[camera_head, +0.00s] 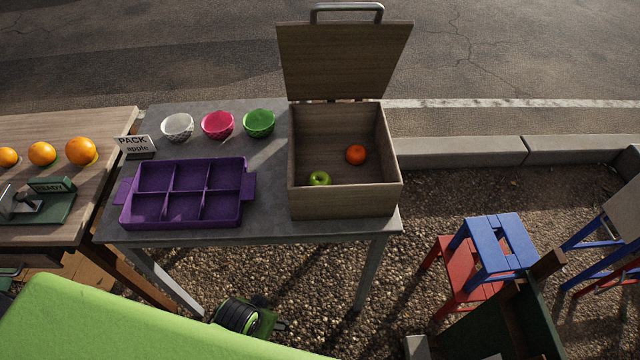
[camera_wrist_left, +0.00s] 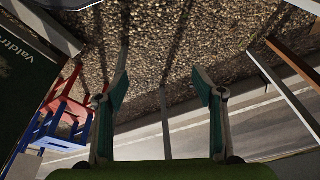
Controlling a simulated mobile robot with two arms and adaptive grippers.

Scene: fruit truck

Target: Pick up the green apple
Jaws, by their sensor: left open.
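The green apple (camera_head: 320,178) lies inside the open wooden box (camera_head: 344,203) on the grey table, near the box's front left. An orange-red fruit (camera_head: 356,154) lies behind it to the right, apart from it. My left gripper (camera_wrist_left: 160,82) shows in the left wrist view, its two fingers spread with nothing between them. It points over gravel, and no apple shows there. I do not see either gripper in the head view.
The box lid (camera_head: 345,60) stands raised at the back. An empty purple divided tray (camera_head: 188,225) sits left of the box, with white (camera_head: 177,126), pink (camera_head: 217,124) and green (camera_head: 258,123) bowls behind. Blue and red stools (camera_head: 492,250) stand on gravel to the right.

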